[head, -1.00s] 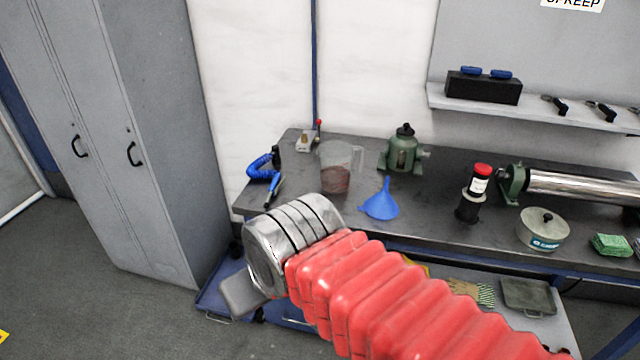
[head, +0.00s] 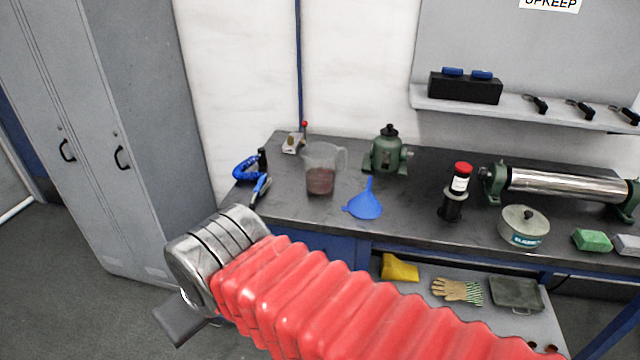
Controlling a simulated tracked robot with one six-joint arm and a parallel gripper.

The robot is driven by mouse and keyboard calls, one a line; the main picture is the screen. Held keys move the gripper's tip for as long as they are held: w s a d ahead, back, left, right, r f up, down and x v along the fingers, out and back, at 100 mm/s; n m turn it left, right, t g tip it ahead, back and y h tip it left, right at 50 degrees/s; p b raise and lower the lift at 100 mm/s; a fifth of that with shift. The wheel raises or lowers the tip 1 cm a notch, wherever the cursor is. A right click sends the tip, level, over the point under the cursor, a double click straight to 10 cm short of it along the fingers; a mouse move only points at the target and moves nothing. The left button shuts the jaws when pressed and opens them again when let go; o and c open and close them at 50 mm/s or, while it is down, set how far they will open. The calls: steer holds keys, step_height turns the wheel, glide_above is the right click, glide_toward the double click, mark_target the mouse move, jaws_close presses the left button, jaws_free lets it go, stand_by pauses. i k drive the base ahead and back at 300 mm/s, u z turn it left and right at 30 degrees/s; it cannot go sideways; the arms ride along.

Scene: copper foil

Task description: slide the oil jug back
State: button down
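The oil jug (head: 320,180) is a clear jug with dark reddish-brown liquid in its lower part and a handle on its right. It stands upright on the dark workbench (head: 410,215), back from the front edge. My arm, in a red ribbed sleeve, reaches in from the lower right to a silver wrist at lower left, below the bench top. Only a grey part of my gripper (head: 180,318) shows beyond the wrist, apart from the jug. Its fingertips are hidden, so its opening cannot be told.
Grey lockers (head: 120,130) stand at far left.

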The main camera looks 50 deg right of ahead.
mark_target(319, 158)
steer(key=u, duration=0.05)
steer(key=k, duration=0.95)
steer(key=z, duration=0.4)
steer(key=i, duration=1)
steer(key=z, duration=0.1)
